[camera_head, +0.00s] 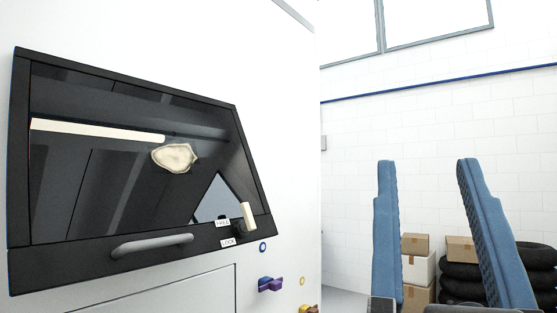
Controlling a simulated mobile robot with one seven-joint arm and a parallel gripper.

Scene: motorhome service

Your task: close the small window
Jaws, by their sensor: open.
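The small window (120,190) fills the left side of the head view: a dark pane in a black frame, set on a white wall. A grey bar handle (152,245) runs along its lower frame. A cream-and-black latch lever (248,217) stands at the lower right corner, beside two small labels that seem to read FREE and LOCK. I cannot tell whether a gap remains between frame and wall. My gripper (427,164) is at the right, its two blue fingers pointing up and wide apart, empty, well clear of the window.
Below the window are a panel outline (170,290), a blue ring (263,247) and a purple knob (270,285). Cardboard boxes (417,270) and stacked black tyres (460,285) stand by the far white brick wall. The space between window and gripper looks clear.

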